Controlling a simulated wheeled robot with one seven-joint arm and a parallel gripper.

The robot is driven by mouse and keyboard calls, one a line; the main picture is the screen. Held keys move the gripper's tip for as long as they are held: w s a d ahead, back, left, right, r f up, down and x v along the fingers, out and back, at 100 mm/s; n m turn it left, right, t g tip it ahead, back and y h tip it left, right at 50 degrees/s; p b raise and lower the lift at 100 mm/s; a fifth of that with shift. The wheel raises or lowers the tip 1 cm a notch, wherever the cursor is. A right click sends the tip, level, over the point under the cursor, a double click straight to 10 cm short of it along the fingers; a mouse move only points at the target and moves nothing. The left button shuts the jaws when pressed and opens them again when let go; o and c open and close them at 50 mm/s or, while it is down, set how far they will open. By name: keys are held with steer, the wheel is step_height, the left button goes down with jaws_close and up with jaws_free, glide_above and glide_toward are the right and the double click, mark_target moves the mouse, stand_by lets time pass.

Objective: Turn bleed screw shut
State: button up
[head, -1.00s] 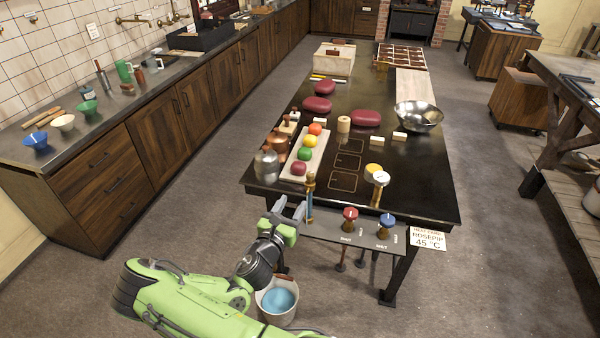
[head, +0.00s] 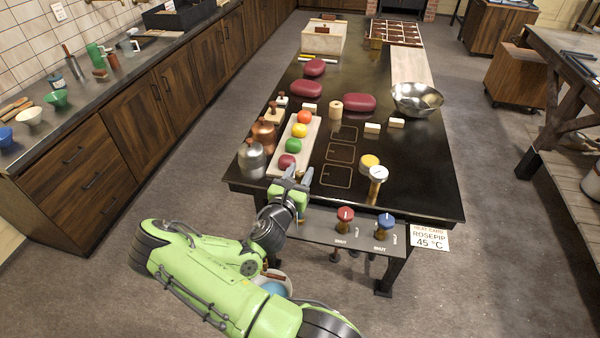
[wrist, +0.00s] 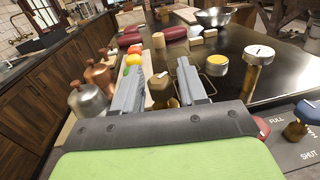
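A small brass fitting with a pale mark on its top, which looks like the bleed screw (wrist: 162,90), shows between the finger pads in the wrist view. In the head view my gripper hides it at the table's front edge. My gripper (head: 298,174) is open, its two fingers apart and pointing toward the table. In the wrist view the gripper (wrist: 160,68) has one finger on each side of the brass fitting. I cannot tell whether either finger touches it.
Right of my gripper, a front panel carries a red knob (head: 345,215) and a blue knob (head: 385,222). A white-faced gauge (head: 378,173) stands behind them near a yellow disc (head: 370,161). A tray of coloured balls (head: 312,132) and metal flasks (head: 252,160) stand close behind and left.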

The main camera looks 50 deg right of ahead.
steer(key=shift+w, duration=0.1)
steer(key=c, duration=0.7)
